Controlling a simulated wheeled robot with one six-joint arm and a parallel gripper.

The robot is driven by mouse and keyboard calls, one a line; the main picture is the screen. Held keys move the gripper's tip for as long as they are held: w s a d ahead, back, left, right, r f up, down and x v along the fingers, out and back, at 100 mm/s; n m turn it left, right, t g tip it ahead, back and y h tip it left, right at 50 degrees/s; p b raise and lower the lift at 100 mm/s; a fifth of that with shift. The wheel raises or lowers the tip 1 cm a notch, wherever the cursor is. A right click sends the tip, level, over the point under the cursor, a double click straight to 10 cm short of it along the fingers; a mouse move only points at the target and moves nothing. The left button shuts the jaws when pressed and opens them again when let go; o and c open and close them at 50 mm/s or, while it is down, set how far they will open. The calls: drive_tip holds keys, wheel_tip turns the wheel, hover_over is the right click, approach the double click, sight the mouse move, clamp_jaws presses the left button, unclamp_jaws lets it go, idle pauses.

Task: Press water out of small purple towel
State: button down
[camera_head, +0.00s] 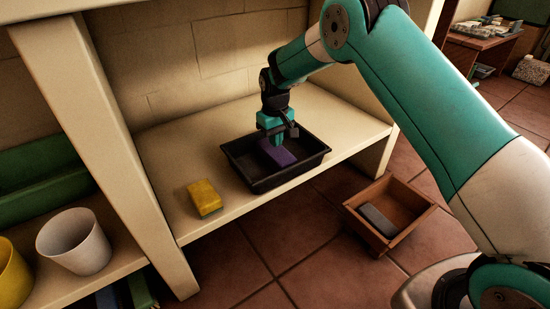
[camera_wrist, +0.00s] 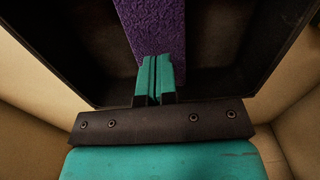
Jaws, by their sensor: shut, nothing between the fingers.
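The small purple towel (camera_head: 276,152) lies in a black tray (camera_head: 262,184) on the shelf. It also shows in the wrist view (camera_wrist: 175,28) as a textured purple strip, partly hidden behind my fingers. My gripper (camera_head: 277,140) points down over the towel, inside the tray's outline. Its two teal fingers (camera_wrist: 157,62) are shut together with nothing between them. The fingertips overlap the towel's near end in the wrist view; I cannot tell whether they touch it.
A yellow and green sponge (camera_head: 204,198) sits on the shelf left of the tray. A brown wooden box (camera_head: 420,221) with a grey block (camera_head: 378,219) in it stands on the tiled floor at right. A white cup (camera_head: 75,243) stands at left beyond a shelf post (camera_head: 95,140).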

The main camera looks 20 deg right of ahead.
drive_tip(key=shift+f+b, duration=0.35)
drive_tip(key=shift+f, duration=0.75)
drive_tip(key=shift+s+f, duration=0.15)
drive_tip(key=shift+f, duration=0.05)
idle(2.0)
wheel_tip(320, 180, up, 8)
drive_tip(key=p, duration=0.7)
drive_tip(key=shift+r+p, duration=0.25)
drive_tip(key=shift+p, duration=0.05)
drive_tip(key=shift+a, duration=0.1)
